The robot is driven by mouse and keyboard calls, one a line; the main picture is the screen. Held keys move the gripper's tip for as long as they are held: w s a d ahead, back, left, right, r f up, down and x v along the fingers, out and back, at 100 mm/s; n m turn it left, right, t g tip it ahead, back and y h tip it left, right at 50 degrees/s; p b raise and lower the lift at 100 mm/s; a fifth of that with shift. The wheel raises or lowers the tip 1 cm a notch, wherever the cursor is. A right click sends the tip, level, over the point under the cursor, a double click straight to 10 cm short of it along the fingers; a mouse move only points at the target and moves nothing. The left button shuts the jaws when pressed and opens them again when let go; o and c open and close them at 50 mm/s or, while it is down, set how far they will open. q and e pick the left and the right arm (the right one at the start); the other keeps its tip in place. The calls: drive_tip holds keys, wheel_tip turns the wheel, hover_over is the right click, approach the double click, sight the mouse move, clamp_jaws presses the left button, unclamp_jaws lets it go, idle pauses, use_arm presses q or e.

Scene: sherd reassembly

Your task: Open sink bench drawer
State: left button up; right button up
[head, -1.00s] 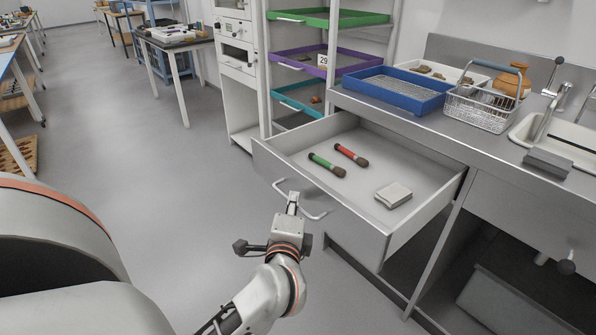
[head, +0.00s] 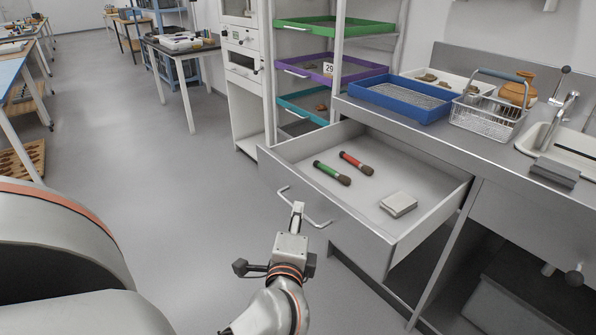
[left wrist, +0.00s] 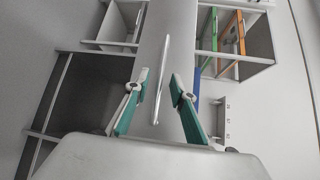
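The sink bench drawer (head: 345,218) stands pulled well out from the bench, its inside showing. Its bar handle (head: 318,222) is on the front panel. My left gripper (head: 298,208) is right at the handle, in front of the drawer. In the left wrist view, the handle (left wrist: 160,88) runs between the two teal-padded fingers (left wrist: 160,100), with gaps on both sides, so the gripper is open around or just short of it; I cannot tell how deep it sits. My right gripper is not in view.
The drawer holds a green brush (head: 330,172), a red brush (head: 355,162) and a grey block (head: 398,204). A blue tray (head: 400,98) and a wire basket (head: 488,120) stand on the bench top. Shelving with trays is behind. Floor (head: 170,190) at left is clear.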

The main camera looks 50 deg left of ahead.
use_arm(q)
drive_tip(key=v, duration=0.8)
drive_tip(key=shift+s+d, duration=0.25)
drive_tip(key=shift+s, duration=0.05)
